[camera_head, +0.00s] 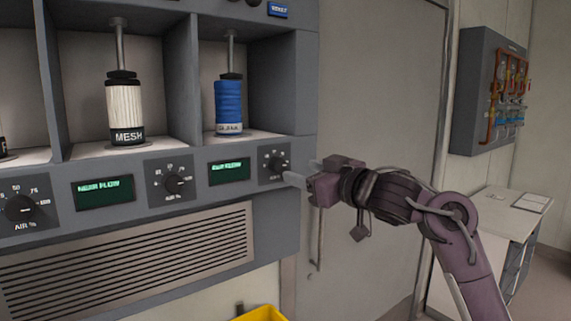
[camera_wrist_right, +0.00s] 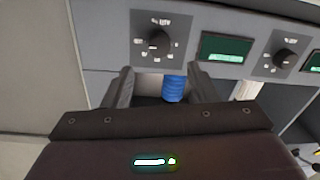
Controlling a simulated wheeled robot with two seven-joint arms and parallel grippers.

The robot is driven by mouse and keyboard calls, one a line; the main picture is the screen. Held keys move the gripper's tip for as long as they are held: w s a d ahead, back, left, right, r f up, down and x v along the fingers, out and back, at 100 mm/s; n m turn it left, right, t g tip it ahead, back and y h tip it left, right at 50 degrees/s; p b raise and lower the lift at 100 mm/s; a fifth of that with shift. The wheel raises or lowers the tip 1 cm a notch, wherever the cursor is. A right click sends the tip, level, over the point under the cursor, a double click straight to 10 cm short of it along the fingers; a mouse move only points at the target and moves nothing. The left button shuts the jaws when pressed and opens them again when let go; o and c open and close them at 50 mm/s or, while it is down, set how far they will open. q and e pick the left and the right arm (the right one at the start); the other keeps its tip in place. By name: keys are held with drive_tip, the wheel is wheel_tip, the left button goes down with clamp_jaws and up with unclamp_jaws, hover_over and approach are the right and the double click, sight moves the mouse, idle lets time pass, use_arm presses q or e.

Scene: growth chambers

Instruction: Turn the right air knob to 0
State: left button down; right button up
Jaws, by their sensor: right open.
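The right air knob (camera_head: 277,163) is a small dark round knob on a dial plate at the right end of the grey chamber front. It also shows in the right wrist view (camera_wrist_right: 158,44), with scale marks around it; I cannot read its setting. My right gripper (camera_head: 300,173) is open just to the right of the knob in the head view, partly over the plate's edge. In the right wrist view its two fingers (camera_wrist_right: 165,80) are spread with nothing between them, and the knob lies beyond the tips, apart from them. My left gripper is not in view.
A middle air knob (camera_head: 175,183) and a left one (camera_head: 20,208) sit on the same panel, with green displays (camera_head: 229,171) between. A blue cylinder (camera_head: 229,102) and a MESH cylinder (camera_head: 125,108) stand in the bays above. A vent grille (camera_head: 130,255) is below. A yellow object (camera_head: 261,314) shows at the bottom.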

sight(281, 165)
drive_tip(key=p+x, duration=0.2)
drive_tip(key=x, duration=0.3)
drive_tip(key=shift+w+a, duration=0.2)
drive_tip(key=shift+w, duration=0.1)
drive_tip(key=shift+w+a+p, duration=0.4)
drive_tip(key=shift+w+a, duration=0.05)
drive_tip(key=shift+w, duration=0.05)
drive_tip(key=shift+f, duration=0.1)
drive_tip(key=c, duration=1)
drive_tip(key=shift+o, duration=0.2)
